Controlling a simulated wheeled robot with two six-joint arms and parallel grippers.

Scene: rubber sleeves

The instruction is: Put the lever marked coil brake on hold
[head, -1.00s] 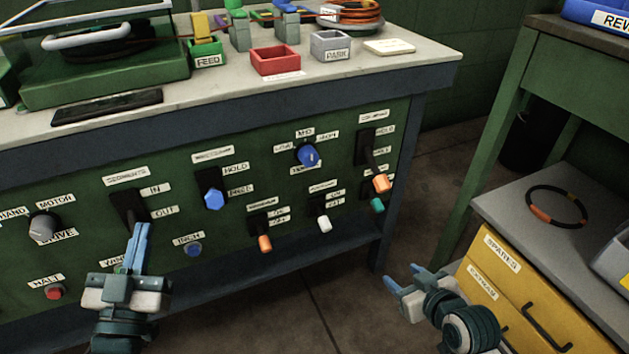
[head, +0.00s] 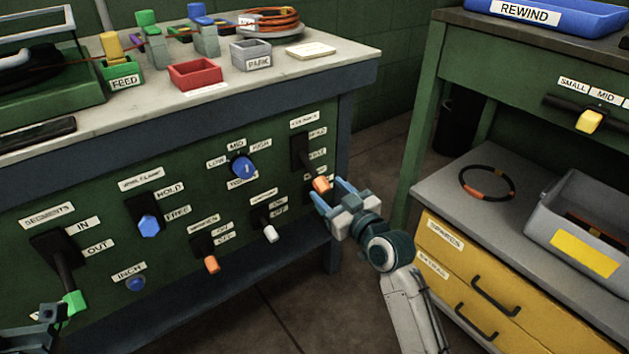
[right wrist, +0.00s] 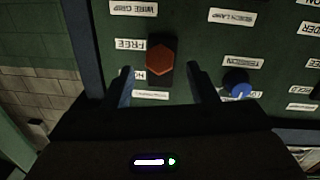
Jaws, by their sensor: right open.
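The lever with the orange knob (head: 321,184) is at the right end of the green panel, its small labels hard to read. Its arm points down and outward from a dark plate, with the knob by the lower label. In the right wrist view the knob (right wrist: 160,57) shows near a "FREE" label. My right gripper (head: 328,191) is open, its blue fingers right at the knob; in the wrist view the knob is centred just ahead between them, and contact cannot be told. My left gripper (head: 42,324) is partly in view at the lower left, near a green-tipped lever.
A blue dial (head: 242,166), a white-tipped lever (head: 271,233) and another orange-tipped lever (head: 212,265) are on the panel nearby. A yellow drawer unit (head: 455,270) stands to the right of my right arm. Open floor lies between it and the bench.

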